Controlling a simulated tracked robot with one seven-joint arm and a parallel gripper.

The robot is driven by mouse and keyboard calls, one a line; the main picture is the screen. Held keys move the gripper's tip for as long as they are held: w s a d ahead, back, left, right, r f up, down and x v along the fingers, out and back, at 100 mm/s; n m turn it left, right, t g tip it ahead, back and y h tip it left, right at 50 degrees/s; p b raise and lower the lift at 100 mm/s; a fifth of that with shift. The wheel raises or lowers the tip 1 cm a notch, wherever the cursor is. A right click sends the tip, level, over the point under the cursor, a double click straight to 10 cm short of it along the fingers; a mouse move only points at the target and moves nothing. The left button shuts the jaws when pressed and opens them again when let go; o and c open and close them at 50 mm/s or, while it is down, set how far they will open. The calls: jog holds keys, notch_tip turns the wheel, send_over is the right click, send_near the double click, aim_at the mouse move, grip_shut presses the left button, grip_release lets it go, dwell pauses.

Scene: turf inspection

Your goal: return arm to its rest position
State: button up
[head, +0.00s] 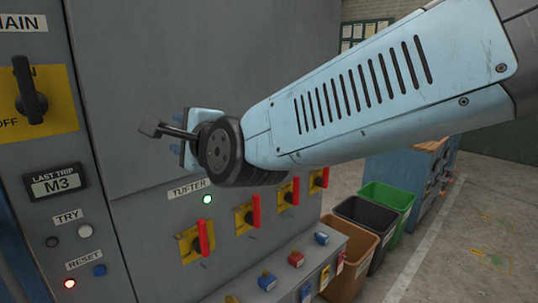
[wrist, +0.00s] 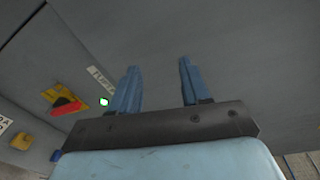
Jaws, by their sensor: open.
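My gripper (head: 178,132) is at the end of my light blue arm, in front of the grey cabinet (head: 200,50) and up and left of the TUFTER label (head: 188,189). In the wrist view, the two blue fingers of my gripper (wrist: 158,64) stand apart with nothing between them. Grey panel surface lies beyond them. My arm reaches in from the upper right of the head view. Part of the gripper is hidden behind the dark wrist joint.
A lit green lamp (head: 207,199) sits above a row of red-handled switches (head: 203,238). A main switch (head: 31,97) and a display reading M3 (head: 57,182) are at left. A red lamp (head: 70,284) glows by RESET. Bins (head: 385,197) stand right, beside open floor (head: 470,230).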

jog(key=w+d+f+n+g+h, duration=0.1)
jog(key=w+d+f+n+h, duration=0.2)
jog(key=d, duration=0.7)
jog(key=d+f+n+g+h, duration=0.1)
jog(key=d+f+n+h, duration=0.25)
jog(key=d, duration=0.65)
jog(key=s+d+f+n+g+h, duration=0.2)
jog(key=s+d, duration=0.3)
jog(key=d, duration=0.4)
jog(key=s+d+f+n+g+h, duration=0.2)
jog(key=s+d+f+n+g, duration=0.1)
jog(key=d, duration=0.7)
jog(key=shift+s+d+n, duration=0.25)
jog(key=shift+s+n, duration=0.3)
jog(key=shift+s, duration=0.45)
jog(key=shift+a+h, duration=0.1)
jog(key=shift+h, duration=0.15)
